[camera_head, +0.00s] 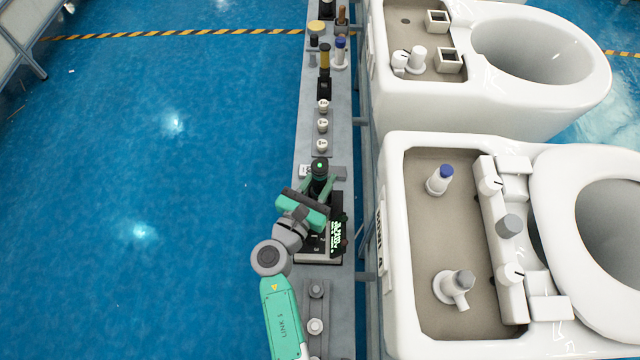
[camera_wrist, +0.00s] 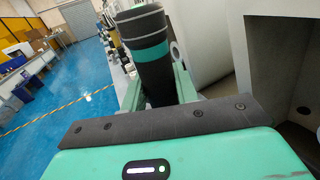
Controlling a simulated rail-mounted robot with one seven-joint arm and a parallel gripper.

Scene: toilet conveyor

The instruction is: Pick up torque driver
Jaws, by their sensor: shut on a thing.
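The torque driver (camera_head: 320,168) is a dark cylinder with a green band, upright or nearly so in the head view, over the narrow grey bench. My gripper (camera_head: 319,184) is shut on it, with green fingers on either side. In the wrist view the torque driver (camera_wrist: 146,55) stands up beyond the dark edge of the gripper body, between the fingers (camera_wrist: 155,88). Its lower end is hidden, so I cannot tell whether it touches the bench or a holder.
The narrow bench (camera_head: 305,135) carries several white round parts (camera_head: 323,125) and a yellow-topped tool (camera_head: 324,56). A black device with a lit display (camera_head: 337,235) is close beside my gripper. White toilets (camera_head: 395,250) stand to the right. Open blue floor (camera_head: 150,180) lies left.

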